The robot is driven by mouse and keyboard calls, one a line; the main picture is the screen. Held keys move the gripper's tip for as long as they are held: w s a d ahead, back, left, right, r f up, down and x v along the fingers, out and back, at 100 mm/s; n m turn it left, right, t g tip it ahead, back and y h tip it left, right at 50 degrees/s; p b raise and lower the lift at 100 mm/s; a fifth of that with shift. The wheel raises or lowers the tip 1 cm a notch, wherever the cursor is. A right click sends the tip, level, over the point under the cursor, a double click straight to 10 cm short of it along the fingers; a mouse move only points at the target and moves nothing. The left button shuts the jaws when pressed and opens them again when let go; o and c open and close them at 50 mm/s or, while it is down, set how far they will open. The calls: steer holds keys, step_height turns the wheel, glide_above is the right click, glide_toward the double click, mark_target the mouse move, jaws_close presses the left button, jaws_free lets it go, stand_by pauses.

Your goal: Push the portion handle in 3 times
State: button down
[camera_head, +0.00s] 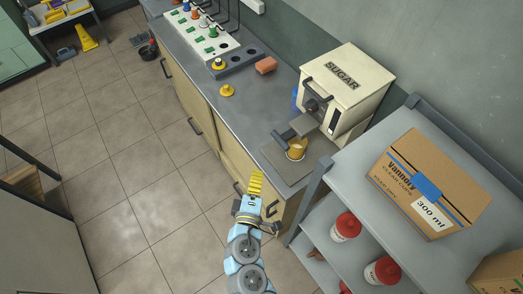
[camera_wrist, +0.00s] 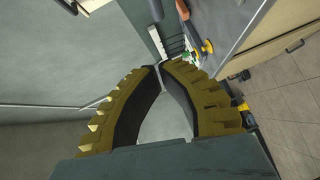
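The cream sugar dispenser (camera_head: 345,85), marked SUGAR, stands on the counter at upper right in the head view. A dark handle with a round knob (camera_head: 312,105) is on its front; I cannot tell for sure which part is the portion handle. A flat grey piece (camera_head: 283,133) juts out below. A yellowish cup (camera_head: 296,150) stands under the dispenser's front. My gripper (camera_head: 257,174) is in front of the counter, below and left of the dispenser, apart from it. In the wrist view its yellow ribbed fingers (camera_wrist: 160,66) meet at the tips, with nothing between them.
A grey shelf unit (camera_head: 343,172) with a cardboard cup box (camera_head: 425,180) and red-lidded jars (camera_head: 345,226) stands to the right.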

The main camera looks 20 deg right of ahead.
steer(key=shift+d, duration=0.1)
steer(key=shift+w, duration=0.1)
steer(key=p, duration=0.2)
glide_toward(274, 136)
steer(key=w+a, duration=0.1)
steer(key=w, duration=0.3)
steer(key=d, duration=0.1)
steer(key=w+d, duration=0.1)
steer(key=shift+d+f, duration=0.2)
steer(key=shift+d, duration=0.2)
steer(key=shift+w+d+f, duration=0.15)
steer(key=shift+w+d, duration=0.1)
steer(key=shift+d, duration=0.35)
